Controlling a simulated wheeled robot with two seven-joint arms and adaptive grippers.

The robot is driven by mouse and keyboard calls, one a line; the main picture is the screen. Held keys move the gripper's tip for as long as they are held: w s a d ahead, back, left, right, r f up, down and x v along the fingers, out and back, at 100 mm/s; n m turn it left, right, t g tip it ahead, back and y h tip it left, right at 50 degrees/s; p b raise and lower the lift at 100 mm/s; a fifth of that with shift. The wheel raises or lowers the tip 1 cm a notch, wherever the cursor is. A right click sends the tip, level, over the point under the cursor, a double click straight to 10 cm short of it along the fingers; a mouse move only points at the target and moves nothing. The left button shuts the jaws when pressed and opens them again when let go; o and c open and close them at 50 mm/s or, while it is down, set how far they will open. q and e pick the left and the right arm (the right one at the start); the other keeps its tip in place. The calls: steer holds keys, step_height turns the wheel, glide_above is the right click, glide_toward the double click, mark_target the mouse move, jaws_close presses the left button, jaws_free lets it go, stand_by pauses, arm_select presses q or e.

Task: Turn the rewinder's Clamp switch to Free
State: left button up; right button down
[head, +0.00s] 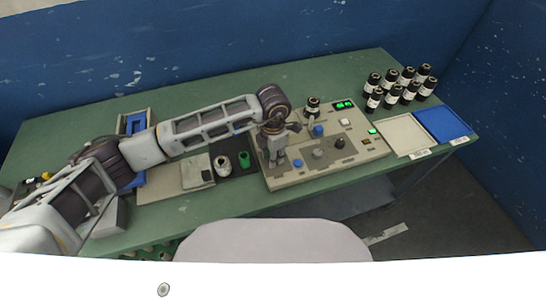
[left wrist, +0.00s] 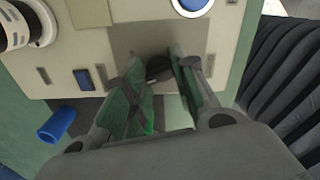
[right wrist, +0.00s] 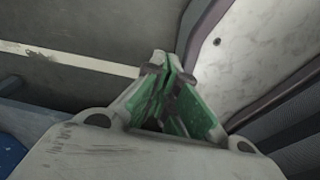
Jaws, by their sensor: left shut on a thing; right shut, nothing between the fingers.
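The rewinder's beige control panel (head: 300,180) lies on the green table. My left gripper (head: 275,160) reaches down over its left part and hides what is under it. In the left wrist view the left fingers (left wrist: 170,75) are closed on a small dark knob (left wrist: 158,68) on the panel, in a greyish patch. No label is readable, so I cannot confirm that it is the Clamp switch or which way it points. My right gripper (right wrist: 162,75) shows only in the right wrist view, shut and empty, away from the panel.
Other controls include a blue knob (head: 318,131), a black knob (head: 338,142) and a green-lit display (head: 344,105). A black spool (head: 312,106) stands at the panel's back. A pale tray (head: 405,134), a blue tray (head: 443,123) and several black-and-white rolls (head: 407,78) stand at the right.

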arm_select(q)
steer(key=shift+n, duration=0.6)
steer(key=shift+n+b, duration=0.3)
steer(key=shift+b, duration=0.05)
arm_select(e)
steer(key=shift+s+d+f, duration=0.3)
steer(key=shift+d+f, duration=0.2)
steer(key=shift+d, duration=0.25)
arm_select(q)
steer(key=o, duration=1.1)
steer(key=shift+c, duration=0.2)
arm_select(e)
steer(key=shift+w, duration=0.1)
arm_select(q)
steer(key=shift+r, duration=0.15)
step_height(320, 180, up, 12)
